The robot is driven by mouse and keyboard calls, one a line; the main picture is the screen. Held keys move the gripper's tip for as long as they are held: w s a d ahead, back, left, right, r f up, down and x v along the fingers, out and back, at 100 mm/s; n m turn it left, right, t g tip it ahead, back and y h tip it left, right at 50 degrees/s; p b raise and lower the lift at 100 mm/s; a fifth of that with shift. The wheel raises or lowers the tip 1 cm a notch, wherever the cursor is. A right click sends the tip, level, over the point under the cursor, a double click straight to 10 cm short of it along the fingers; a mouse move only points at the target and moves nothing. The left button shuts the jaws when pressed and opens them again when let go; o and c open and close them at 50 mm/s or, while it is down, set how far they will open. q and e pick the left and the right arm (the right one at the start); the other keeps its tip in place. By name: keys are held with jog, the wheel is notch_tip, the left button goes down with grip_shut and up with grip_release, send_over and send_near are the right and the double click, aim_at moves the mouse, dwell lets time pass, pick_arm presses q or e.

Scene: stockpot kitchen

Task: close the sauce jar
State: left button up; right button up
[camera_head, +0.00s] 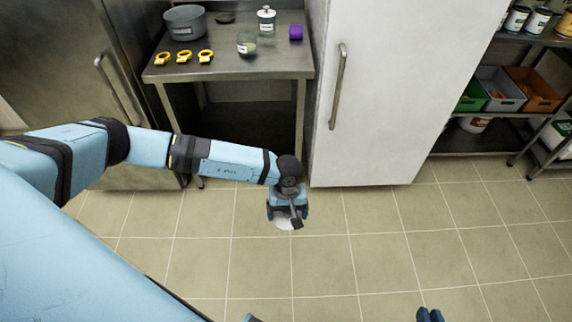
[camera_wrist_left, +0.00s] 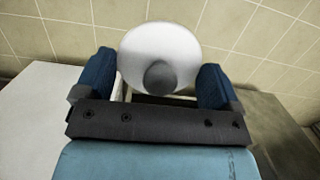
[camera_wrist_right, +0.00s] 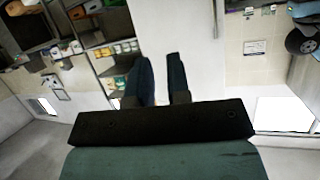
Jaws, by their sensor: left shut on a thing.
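My left gripper (camera_head: 287,216) is shut on a round white lid (camera_wrist_left: 160,48) with a grey knob. It holds the lid in the air, out in front of the steel table; the lid also shows in the head view (camera_head: 283,225). A short glass jar (camera_head: 246,46) with a label stands near the table's front edge and shows no white lid on top. I cannot read which label says sauce. My right gripper (camera_wrist_right: 164,72) is partly open and empty, away from the table.
A white fridge (camera_head: 390,100) stands right of the table. The tiled floor before it is clear.

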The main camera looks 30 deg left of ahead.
pick_arm(q)
notch_tip(320, 180, up, 18)
jog(key=s+a+m+y+p, duration=0.1)
jog(key=s+m+p, duration=0.1)
jog(key=m+p, duration=0.4)
jog(key=shift+s+a+m, duration=0.2)
jog(key=shift+s+m, duration=0.05)
jog(key=shift+m, duration=0.05)
pick_arm(e)
jog(key=shift+g+h, duration=0.6)
jog(key=shift+g, duration=0.2)
jog(key=s+d+r, duration=0.1)
jog(key=s+d, duration=0.1)
jog(key=shift+s+d+r, duration=0.2)
jog(key=shift+s+r, duration=0.2)
pick_arm(q)
jog(key=shift+f, duration=0.1)
pick_arm(e)
jog(key=shift+o, duration=0.2)
